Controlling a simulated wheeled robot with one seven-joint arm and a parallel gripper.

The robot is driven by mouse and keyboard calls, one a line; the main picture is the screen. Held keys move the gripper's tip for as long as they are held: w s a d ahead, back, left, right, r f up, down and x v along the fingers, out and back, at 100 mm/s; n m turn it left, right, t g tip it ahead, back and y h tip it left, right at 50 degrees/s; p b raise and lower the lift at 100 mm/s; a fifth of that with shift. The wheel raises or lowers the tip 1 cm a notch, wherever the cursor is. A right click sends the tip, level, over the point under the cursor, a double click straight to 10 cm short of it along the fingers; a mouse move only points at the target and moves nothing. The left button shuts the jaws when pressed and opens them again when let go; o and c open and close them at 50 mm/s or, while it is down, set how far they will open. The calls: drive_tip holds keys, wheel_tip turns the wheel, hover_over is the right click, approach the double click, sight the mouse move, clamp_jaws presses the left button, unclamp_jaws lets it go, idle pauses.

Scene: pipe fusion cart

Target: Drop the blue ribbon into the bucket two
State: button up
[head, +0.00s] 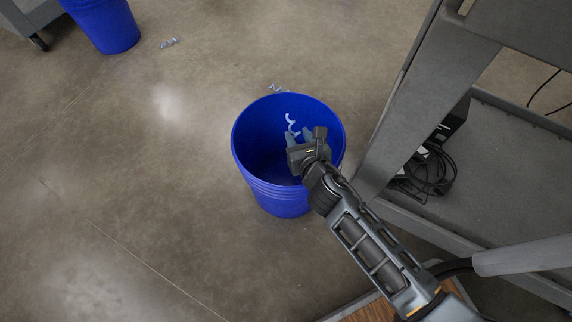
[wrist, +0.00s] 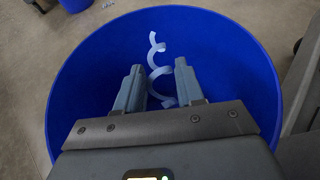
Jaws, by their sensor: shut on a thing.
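The ribbon (head: 290,123) is a pale blue curl. In the wrist view the ribbon (wrist: 154,57) shows between and beyond the fingertips, with its lower end between the fingers. My gripper (head: 300,134) is shut on the ribbon; in the wrist view its two grey fingers (wrist: 149,80) stand either side of it. A blue bucket (head: 245,160) is below my gripper, and its rim surrounds the gripper and ribbon in both views. Which bucket is bucket two cannot be told, as no label shows. The bucket's floor is partly hidden by my gripper.
Another blue bucket (head: 106,25) stands at the upper left by a grey cart. More pale curls lie on the floor (head: 169,43) and behind the near bucket (head: 277,88). A grey cart (head: 500,170) with black cables stands close on the right. The floor to the left is clear.

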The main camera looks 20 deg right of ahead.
drive_tip(key=o, duration=1.1)
drive_tip(key=p+v, duration=0.2)
drive_tip(key=v, duration=0.5)
drive_tip(key=shift+s+r, duration=0.15)
drive_tip(key=shift+s, duration=0.2)
